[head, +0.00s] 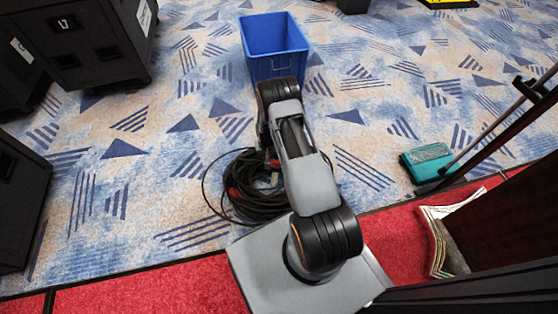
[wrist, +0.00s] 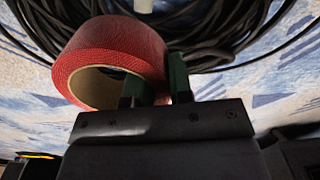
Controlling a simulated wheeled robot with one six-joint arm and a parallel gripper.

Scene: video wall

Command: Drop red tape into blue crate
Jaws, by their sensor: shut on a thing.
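In the wrist view, a roll of red tape (wrist: 122,42) with a pale inner core is held at its side. My gripper (wrist: 152,82) is shut on the wall of the roll, with one finger inside the ring and one outside. In the head view my arm hides the gripper and most of the tape. A blue crate (head: 274,68) with an open top stands on the carpet at the top middle of the head view, beyond my arm. It appears empty. The crate does not show in the wrist view.
A coil of black cable (head: 240,196) lies on the carpet beside my arm and shows behind the tape in the wrist view (wrist: 225,30). Black cases (head: 75,45) stand at the left. Carpet around the crate is clear.

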